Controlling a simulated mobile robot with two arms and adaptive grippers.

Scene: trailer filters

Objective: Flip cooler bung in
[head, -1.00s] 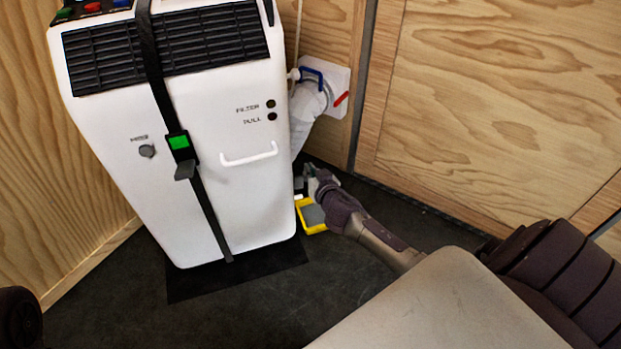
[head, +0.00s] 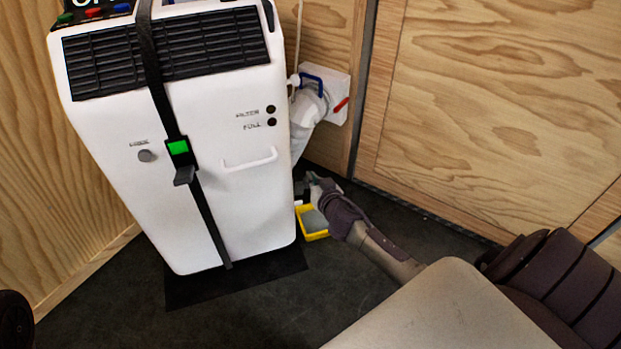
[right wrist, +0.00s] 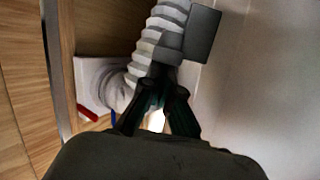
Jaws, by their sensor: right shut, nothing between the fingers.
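The white cooler (head: 215,220) stands upright, with a black strap down its front. My right gripper (head: 312,180) is low beside the cooler's right side, above a yellow-rimmed tray (head: 316,237). It is shut with nothing held. In the right wrist view its fingers (right wrist: 160,78) meet beside a dark grey block (right wrist: 205,35) near the cooler's pale side (right wrist: 265,80). I cannot tell whether this block is the bung, or whether the fingers touch it. In the head view the bung cannot be made out behind the gripper. My left gripper is not in view.
A white corrugated hose (right wrist: 140,65) runs close to the right fingers. It joins a wall plate (head: 339,92) with blue and red handles. Plywood walls (head: 500,90) close in the corner. Dark floor (head: 270,315) is free in front of the cooler.

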